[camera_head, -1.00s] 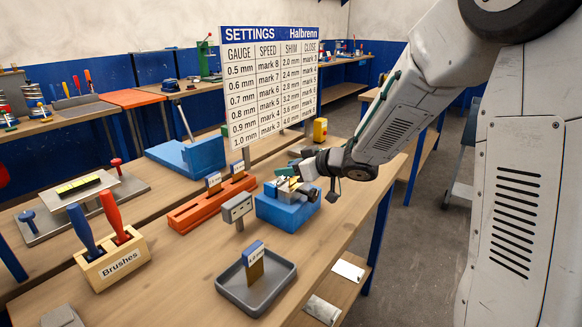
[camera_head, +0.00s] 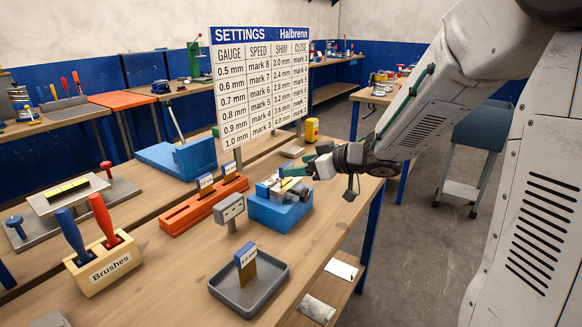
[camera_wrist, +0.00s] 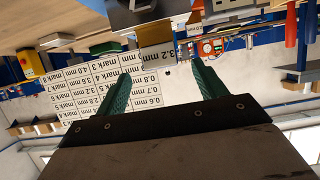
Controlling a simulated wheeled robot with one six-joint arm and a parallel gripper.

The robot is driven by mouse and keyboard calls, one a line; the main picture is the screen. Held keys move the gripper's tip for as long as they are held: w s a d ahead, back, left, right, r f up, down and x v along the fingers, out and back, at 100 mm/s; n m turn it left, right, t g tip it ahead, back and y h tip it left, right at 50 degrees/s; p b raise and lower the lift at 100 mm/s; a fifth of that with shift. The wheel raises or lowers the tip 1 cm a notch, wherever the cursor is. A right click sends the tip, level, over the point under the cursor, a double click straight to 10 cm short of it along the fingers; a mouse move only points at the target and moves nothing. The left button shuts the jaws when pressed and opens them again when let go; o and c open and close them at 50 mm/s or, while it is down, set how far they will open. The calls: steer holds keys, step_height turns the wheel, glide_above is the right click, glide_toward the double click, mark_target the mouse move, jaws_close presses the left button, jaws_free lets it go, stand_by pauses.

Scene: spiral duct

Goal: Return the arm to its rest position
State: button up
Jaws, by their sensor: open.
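My gripper (camera_head: 308,168) is at the right edge of the bench, just right of and above a blue block fixture (camera_head: 280,211). In the wrist view its two green fingers (camera_wrist: 160,78) stand apart with nothing clasped between them. A shim with a 3.2 mm label (camera_wrist: 157,57) shows beyond the fingertips, apart from them as far as I can tell. My arm stretches from the upper right down to the gripper, still extended over the bench edge. The gripper's dark wrist hides part of the bench behind it.
A settings board (camera_head: 262,85) stands behind the fixture. A cart (camera_head: 470,160) is at the right; floor between is clear.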

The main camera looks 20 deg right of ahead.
steer(key=shift+s+d+r, duration=0.2)
steer(key=shift+s, duration=0.15)
steer(key=d+f+m+h, duration=0.2)
steer(key=d+f+h, duration=0.2)
steer(key=d+h, duration=0.3)
steer(key=s+d+m+g+h, duration=0.3)
steer(key=s+d+m+h, duration=0.15)
steer(key=s+d, duration=0.25)
steer(key=s+a+r+g+y, duration=0.1)
steer(key=s+a, duration=0.3)
steer(key=s, duration=0.4)
steer(key=s+a+r+g+y, duration=0.1)
steer(key=s+a+r+g, duration=0.2)
steer(key=s, duration=0.6)
steer(key=s+a+r+g+y, duration=0.1)
steer(key=s+a+g, duration=0.1)
steer(key=s+a, duration=0.5)
steer(key=shift+s+r+m+g, duration=0.3)
steer(key=shift+s+r+m, duration=0.1)
steer(key=shift+s, duration=0.8)
steer(key=shift+a+y, duration=0.1)
steer(key=shift+y, duration=0.15)
